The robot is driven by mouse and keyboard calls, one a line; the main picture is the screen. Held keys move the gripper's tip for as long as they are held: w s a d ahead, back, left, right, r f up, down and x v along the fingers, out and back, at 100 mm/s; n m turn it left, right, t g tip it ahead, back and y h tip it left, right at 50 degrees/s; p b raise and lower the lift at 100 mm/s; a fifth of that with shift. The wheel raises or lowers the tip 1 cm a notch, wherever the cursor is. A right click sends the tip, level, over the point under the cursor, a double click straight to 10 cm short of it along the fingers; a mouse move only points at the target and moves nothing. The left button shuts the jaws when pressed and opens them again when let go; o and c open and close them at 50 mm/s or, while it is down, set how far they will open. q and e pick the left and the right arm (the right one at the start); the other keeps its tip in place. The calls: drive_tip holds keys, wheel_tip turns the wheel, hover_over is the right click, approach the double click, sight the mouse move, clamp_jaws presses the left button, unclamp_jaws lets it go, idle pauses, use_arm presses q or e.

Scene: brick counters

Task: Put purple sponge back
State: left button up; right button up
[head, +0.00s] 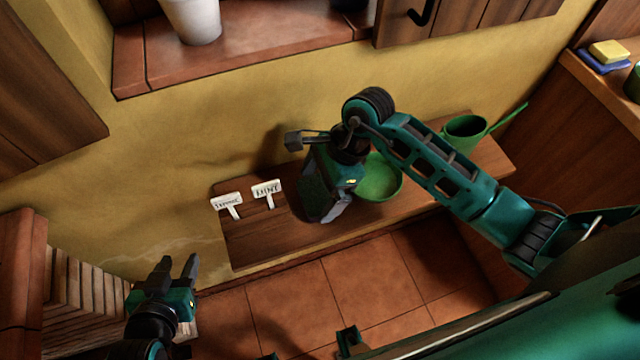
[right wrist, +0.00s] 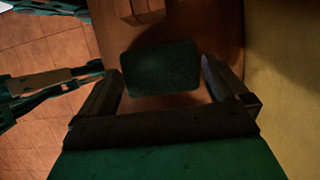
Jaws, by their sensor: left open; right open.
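No purple sponge can be made out. My right gripper (head: 326,212) is low over the wooden bench, beside a green bowl (head: 379,180). In the right wrist view its two fingers (right wrist: 162,68) are apart, with a dark green, round-cornered block (right wrist: 160,70) between or just beyond them. I cannot tell whether the fingers touch it. My left gripper (head: 180,272) is open and empty at the lower left, away from the bench. A yellow sponge-like block (head: 608,52) lies on a blue one (head: 603,66) on the right shelf.
The wooden bench (head: 262,238) carries two white label signs, a left one (head: 228,204) and a right one (head: 267,191). A green pot with a handle (head: 465,132) stands at its right end. A white pot (head: 192,20) stands on the window ledge. Tiled floor (head: 370,280) lies in front.

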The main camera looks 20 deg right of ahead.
drive_tip(key=v, duration=1.2)
drive_tip(key=shift+p, duration=0.4)
